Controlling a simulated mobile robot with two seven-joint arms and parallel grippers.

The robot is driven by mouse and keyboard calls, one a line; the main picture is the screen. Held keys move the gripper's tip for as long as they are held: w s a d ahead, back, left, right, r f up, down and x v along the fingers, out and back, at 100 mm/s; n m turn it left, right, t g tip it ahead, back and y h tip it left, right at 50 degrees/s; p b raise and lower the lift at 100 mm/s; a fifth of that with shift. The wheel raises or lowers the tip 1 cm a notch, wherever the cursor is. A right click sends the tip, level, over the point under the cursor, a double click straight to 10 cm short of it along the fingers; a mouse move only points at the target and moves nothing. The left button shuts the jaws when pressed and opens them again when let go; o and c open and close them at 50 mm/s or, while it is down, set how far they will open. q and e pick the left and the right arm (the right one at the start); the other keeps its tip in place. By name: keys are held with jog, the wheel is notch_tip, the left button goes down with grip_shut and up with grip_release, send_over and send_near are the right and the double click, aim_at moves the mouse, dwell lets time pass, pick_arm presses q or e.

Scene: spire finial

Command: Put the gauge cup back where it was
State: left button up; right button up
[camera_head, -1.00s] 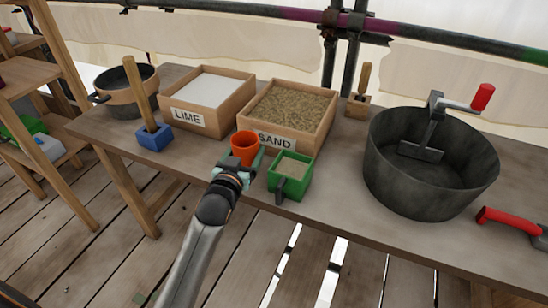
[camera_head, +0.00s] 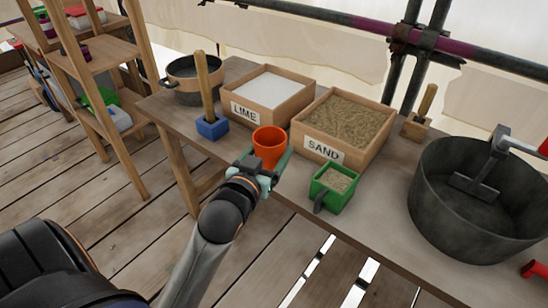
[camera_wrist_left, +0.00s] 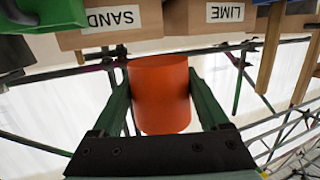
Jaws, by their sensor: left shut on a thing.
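The gauge cup, an orange round cup (camera_head: 269,143), is between the fingers of my left gripper (camera_head: 264,163) at the front of the bench (camera_head: 243,140), before the gap between the LIME and SAND boxes. It looks upright in the head view. In the left wrist view the orange cup (camera_wrist_left: 160,95) sits between both green fingers, with the box labels upside down behind it. I cannot tell whether its base touches the bench. My right gripper is not in view.
A green sand-filled box with a handle (camera_head: 334,190) stands right of the cup. The LIME box (camera_head: 262,112) and SAND box (camera_head: 350,154) stand behind. A blue block with a wooden handle (camera_head: 212,127) is left. A black tub (camera_head: 470,205) is far right.

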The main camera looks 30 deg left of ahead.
aim_at(272, 142)
pick_arm(q)
jog(key=w+a+f, duration=0.1)
jog(key=w, duration=0.1)
jog(key=w+a+f, duration=0.1)
jog(key=w, duration=0.1)
jog(key=w+a+f+b, duration=0.1)
jog(key=w, duration=0.1)
jog(key=shift+a+f, duration=0.1)
jog(key=shift+a, duration=0.1)
jog(key=w+f, duration=0.1)
jog(key=w+a+f+b, duration=0.1)
jog(key=f, duration=0.1)
jog(key=w+f, duration=0.1)
jog(key=shift+w+a+f+b, duration=0.1)
jog(key=shift+a+f+b, duration=0.1)
jog(key=shift+a+b, duration=0.2)
jog(key=shift+w+a+f, duration=0.15)
jog(key=shift+w+f, duration=0.2)
jog(key=shift+f, duration=0.05)
jog(key=shift+w+a+f, duration=0.1)
jog(key=shift+w+f, duration=0.1)
jog(key=shift+f, duration=0.05)
notch_tip(272, 142, down, 3)
jog(key=shift+f+b, duration=0.15)
jog(key=shift+b, duration=0.75)
